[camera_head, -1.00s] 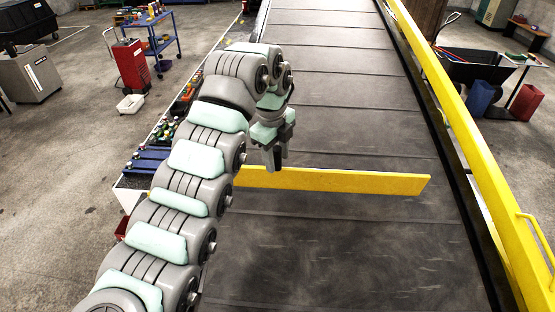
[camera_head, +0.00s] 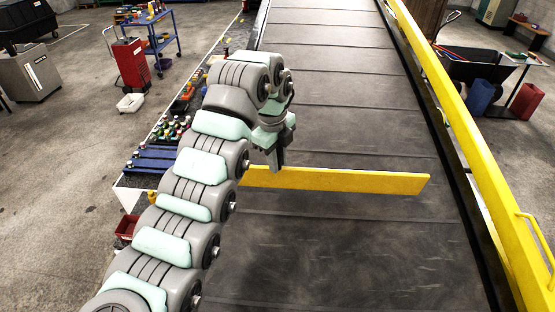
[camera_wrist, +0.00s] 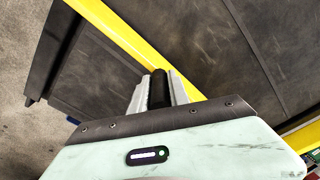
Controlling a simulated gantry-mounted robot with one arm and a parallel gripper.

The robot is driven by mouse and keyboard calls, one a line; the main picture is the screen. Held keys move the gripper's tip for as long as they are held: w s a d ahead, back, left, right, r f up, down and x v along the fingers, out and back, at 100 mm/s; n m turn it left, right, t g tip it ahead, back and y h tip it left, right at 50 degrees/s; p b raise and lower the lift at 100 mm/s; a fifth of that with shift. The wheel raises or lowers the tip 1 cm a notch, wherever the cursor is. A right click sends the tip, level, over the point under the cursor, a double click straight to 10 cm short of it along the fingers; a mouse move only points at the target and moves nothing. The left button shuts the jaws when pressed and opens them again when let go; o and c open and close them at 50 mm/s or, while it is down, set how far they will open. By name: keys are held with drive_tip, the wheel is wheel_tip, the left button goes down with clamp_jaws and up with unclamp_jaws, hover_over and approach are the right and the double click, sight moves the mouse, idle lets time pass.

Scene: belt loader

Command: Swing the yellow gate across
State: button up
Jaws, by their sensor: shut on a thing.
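The yellow gate (camera_head: 345,181) is a flat bar lying across the dark belt (camera_head: 340,120). Its right end is free over the belt, apart from the yellow side rail. Its left end is hidden behind my arm. My gripper (camera_head: 276,160) points down at the gate's left part. In the wrist view, my gripper (camera_wrist: 159,88) is shut on a black upright handle (camera_wrist: 159,90), one pale finger on each side. The yellow gate (camera_wrist: 125,42) runs diagonally right behind the handle there.
A yellow rail (camera_head: 465,125) runs along the belt's right side. A side bench with blue trays (camera_head: 152,158) and small coloured items (camera_head: 172,131) lies left of the belt, close to my arm. The belt beyond and before the gate is clear.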

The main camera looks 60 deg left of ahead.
clamp_jaws()
idle(0.8)
